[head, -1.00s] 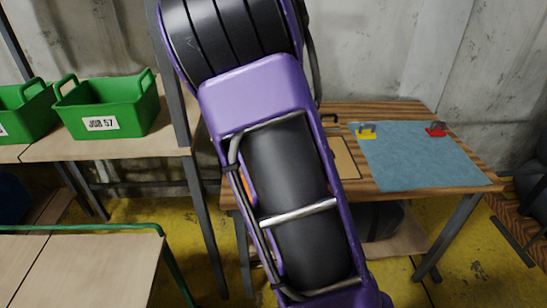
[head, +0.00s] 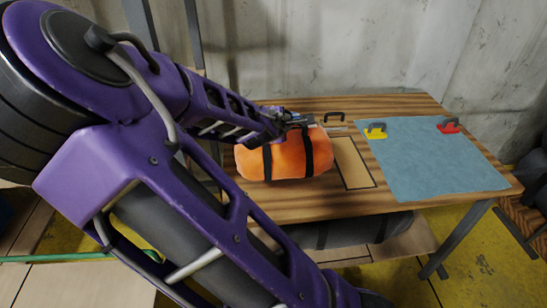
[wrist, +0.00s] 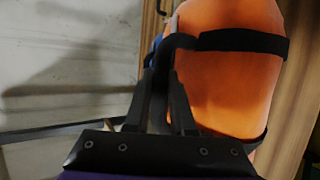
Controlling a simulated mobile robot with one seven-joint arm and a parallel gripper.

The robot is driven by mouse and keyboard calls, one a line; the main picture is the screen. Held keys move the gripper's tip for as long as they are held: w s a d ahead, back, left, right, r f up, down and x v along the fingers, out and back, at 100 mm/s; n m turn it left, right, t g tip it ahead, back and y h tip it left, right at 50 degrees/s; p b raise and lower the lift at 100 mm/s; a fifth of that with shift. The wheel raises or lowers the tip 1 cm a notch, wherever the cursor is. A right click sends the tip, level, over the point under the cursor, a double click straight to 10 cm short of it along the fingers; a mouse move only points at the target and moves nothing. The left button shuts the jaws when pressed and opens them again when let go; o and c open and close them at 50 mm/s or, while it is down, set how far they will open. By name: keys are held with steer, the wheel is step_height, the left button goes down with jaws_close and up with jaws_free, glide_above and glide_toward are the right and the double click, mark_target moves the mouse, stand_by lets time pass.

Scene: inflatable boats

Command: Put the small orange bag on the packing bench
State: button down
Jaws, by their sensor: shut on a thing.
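The small orange bag (head: 285,158) with black straps is over the left part of the striped wooden bench (head: 318,204) in the head view. I cannot tell whether its underside touches the bench top. My gripper (head: 293,119) is shut on the bag's black handle at its upper side. In the wrist view, the orange bag (wrist: 228,85) fills the right of the picture. There my gripper's fingers (wrist: 172,55) are closed together at the black strap beside the bag; the exact grip point is dark.
A blue-grey mat (head: 430,165) covers the bench's right part, with a yellow clamp (head: 375,131) and a red clamp (head: 448,126) at its back edge. A tan rectangle (head: 354,165) lies between bag and mat. A dark roll (head: 350,231) lies on the lower shelf.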

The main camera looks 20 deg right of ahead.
mark_target(273, 155)
steer(key=shift+w, duration=0.2)
step_height(273, 155, down, 9)
steer(key=b, duration=0.3)
steer(key=shift+f, duration=0.2)
steer(key=c, duration=0.8)
jaws_free()
steer(key=shift+s+f, duration=0.1)
steer(key=shift+o, duration=0.2)
steer(key=shift+a, duration=0.1)
steer(key=p+v, duration=0.3)
steer(key=v, duration=0.7)
steer(key=shift+v, duration=1)
